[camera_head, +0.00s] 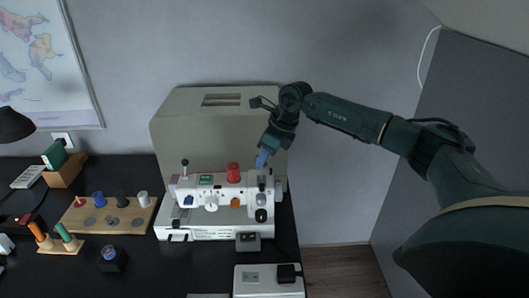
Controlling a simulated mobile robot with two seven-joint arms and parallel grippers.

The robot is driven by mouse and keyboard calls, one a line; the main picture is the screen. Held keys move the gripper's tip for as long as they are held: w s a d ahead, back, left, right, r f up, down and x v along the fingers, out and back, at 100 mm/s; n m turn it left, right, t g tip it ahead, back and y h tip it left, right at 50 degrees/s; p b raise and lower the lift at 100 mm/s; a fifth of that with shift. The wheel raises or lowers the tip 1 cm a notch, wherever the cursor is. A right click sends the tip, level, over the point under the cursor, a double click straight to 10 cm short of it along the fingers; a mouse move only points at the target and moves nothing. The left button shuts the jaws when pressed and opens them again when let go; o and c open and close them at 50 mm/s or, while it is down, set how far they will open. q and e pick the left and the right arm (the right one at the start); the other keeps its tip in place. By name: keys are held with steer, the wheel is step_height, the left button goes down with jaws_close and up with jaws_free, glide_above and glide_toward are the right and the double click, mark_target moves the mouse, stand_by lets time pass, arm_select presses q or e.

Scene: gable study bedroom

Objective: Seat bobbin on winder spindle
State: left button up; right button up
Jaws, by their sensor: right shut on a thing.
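The white sewing machine (222,191) stands on the black table in front of a large beige case. My right gripper (262,160) reaches in from the right and points down just above the right end of the machine's top. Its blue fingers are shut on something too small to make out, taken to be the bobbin. The winder spindle cannot be made out clearly; the fingers cover part of that end. I cannot tell whether the held thing touches the machine. My left gripper is out of view.
A red spool (233,173) stands on the machine. The beige case (185,130) rises close behind my gripper. A white box (268,288) is at the front right.

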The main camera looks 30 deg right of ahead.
mark_target(264, 165)
steer(key=shift+f+b, duration=0.3)
steer(key=shift+f, duration=0.45)
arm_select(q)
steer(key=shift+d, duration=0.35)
arm_select(e)
steer(key=shift+f, duration=0.1)
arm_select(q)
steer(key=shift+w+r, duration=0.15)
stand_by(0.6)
